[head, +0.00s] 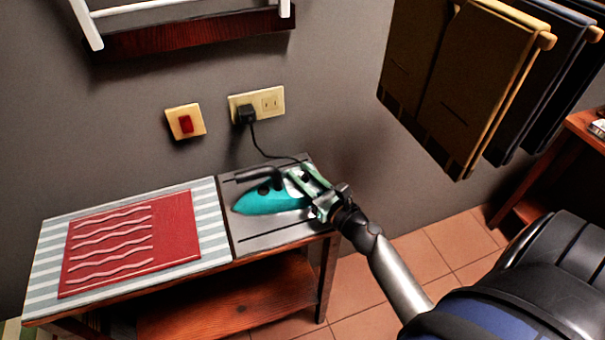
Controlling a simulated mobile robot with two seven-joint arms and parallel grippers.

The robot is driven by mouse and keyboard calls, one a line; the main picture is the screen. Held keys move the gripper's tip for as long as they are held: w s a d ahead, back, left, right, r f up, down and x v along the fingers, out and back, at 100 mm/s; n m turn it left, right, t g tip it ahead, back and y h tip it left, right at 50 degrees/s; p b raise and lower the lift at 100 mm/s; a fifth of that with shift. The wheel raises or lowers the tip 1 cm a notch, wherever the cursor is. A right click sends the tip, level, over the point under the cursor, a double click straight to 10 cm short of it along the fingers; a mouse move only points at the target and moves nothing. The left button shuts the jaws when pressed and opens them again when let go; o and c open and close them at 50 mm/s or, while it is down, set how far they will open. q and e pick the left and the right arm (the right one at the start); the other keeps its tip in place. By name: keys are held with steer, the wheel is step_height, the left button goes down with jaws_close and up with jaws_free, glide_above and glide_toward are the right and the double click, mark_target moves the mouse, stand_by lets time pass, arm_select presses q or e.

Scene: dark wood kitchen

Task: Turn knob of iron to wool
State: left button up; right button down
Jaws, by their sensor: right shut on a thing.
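A teal iron (268,200) with a dark handle lies on the grey right-hand part of the small table, its tip pointing left. My right gripper (306,182) is at the rear right of the iron, shut on a part of it. The knob itself is hidden or too small to make out, so I cannot tell its setting. My left gripper is not in the picture.
A red mat (180,232) with wavy lines lies on a striped cloth (212,215) left of the iron. A black plug (244,115) with a cord sits in the wall socket (272,102). A red switch (186,124) is beside it. Towels (462,85) hang at the upper right.

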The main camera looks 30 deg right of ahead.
steer(key=shift+m+h, duration=0.4)
steer(key=c, duration=0.6)
jaws_free()
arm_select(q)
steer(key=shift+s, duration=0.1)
arm_select(e)
steer(key=shift+s, duration=0.1)
